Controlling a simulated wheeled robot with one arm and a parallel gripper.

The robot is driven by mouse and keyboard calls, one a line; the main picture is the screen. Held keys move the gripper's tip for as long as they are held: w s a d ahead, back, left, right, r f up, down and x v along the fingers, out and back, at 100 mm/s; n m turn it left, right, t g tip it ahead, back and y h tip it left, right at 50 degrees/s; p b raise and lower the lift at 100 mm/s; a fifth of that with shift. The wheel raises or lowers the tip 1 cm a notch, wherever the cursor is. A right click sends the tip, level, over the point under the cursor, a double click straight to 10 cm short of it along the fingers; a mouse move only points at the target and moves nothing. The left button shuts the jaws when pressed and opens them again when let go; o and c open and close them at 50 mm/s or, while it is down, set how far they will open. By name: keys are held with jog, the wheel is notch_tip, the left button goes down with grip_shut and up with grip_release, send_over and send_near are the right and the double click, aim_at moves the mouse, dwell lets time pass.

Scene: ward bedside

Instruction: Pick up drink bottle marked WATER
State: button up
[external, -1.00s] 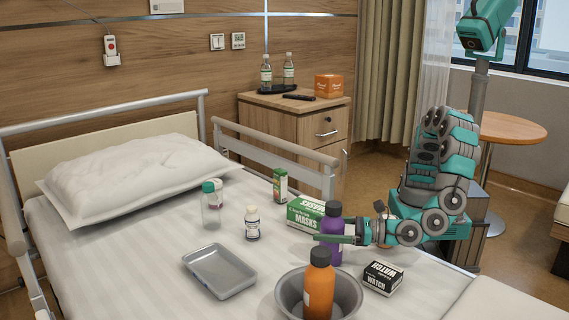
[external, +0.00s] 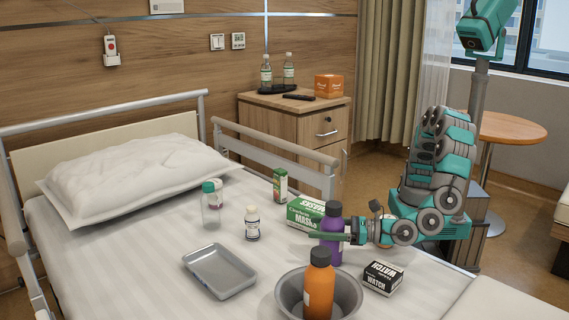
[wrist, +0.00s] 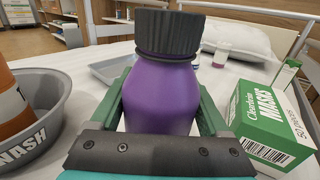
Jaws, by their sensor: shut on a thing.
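A purple bottle (external: 332,250) with a dark ribbed cap stands upright on the bed, behind and right of the wash basin. It fills the middle of the wrist view (wrist: 160,100). No WATER marking shows on the sides I see. My gripper (external: 326,236) reaches in low from the right, with green fingers on both sides of the bottle; in the wrist view the gripper (wrist: 163,112) is shut on it. The bottle's lower part is hidden by my gripper in the wrist view and partly by the basin and orange bottle in the external view.
An orange bottle (external: 319,288) stands in the grey basin (external: 350,295). A green-white masks box (external: 303,213) is close behind the purple bottle; a black-white watch box (external: 383,278) is at right.

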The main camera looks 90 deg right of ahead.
jog(key=c, duration=0.4)
